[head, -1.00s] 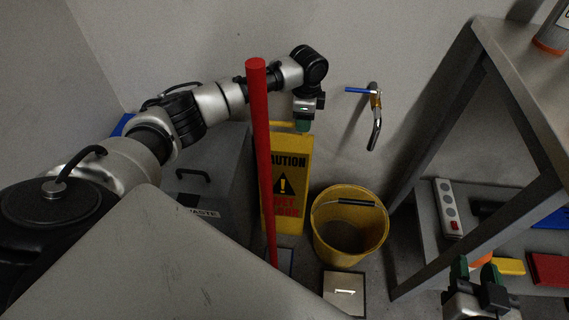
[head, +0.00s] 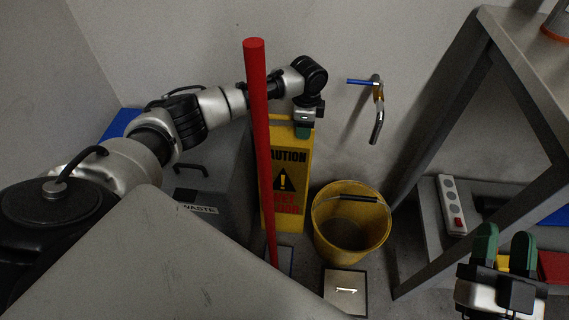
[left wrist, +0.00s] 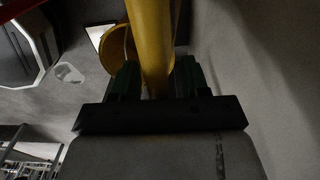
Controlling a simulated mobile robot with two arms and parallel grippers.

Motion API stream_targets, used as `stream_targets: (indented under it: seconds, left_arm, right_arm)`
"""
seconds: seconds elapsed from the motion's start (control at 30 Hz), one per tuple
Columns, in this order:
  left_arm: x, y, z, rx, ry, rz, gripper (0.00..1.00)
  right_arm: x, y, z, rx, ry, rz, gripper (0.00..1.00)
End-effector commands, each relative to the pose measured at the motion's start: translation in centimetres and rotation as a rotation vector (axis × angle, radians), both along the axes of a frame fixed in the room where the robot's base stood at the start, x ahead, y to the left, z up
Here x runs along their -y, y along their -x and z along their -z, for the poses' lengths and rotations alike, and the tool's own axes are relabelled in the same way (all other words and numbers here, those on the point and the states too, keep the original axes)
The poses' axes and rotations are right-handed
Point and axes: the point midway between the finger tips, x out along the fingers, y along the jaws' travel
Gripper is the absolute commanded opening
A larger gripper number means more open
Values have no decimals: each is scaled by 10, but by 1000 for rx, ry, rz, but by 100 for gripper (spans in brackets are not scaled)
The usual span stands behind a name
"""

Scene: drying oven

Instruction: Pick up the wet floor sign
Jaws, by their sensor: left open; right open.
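The yellow wet floor sign (head: 284,178) stands upright against the back wall, behind a red pole. It has black and red lettering and a warning triangle. My left gripper (head: 303,132) is at the sign's top edge. In the left wrist view the yellow sign (left wrist: 150,45) runs between the two green fingers of my left gripper (left wrist: 154,82), which is open around it. Whether the fingers touch it cannot be told. My right gripper (head: 504,250) is open and empty at the lower right, in front of the shelf.
A yellow bucket (head: 350,222) stands right of the sign, with a wall tap (head: 377,110) above it. The red pole (head: 262,150) rises in front of the sign. A grey waste bin (head: 215,190) stands left. A metal shelf (head: 445,125) with a power strip (head: 452,204) stands right.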

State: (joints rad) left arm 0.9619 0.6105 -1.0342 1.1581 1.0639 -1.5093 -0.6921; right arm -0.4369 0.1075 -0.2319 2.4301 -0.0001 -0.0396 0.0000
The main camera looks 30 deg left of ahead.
Motion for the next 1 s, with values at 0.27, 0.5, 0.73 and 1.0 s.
stream_targets:
  seconds: [0.27, 0.5, 0.73, 1.0]
  left_arm:
    - [0, 0, 0, 0, 0, 0, 13]
    - [0, 0, 0, 0, 0, 0, 0]
    - [0, 0, 0, 0, 0, 0, 0]
    - [0, 0, 0, 0, 0, 0, 0]
  right_arm:
    - [0, 0, 0, -2, 1, 0, 43]
    - [0, 0, 0, -2, 0, 1, 43]
    - [0, 0, 0, -2, 0, 1, 43]
    - [0, 0, 0, -2, 0, 1, 43]
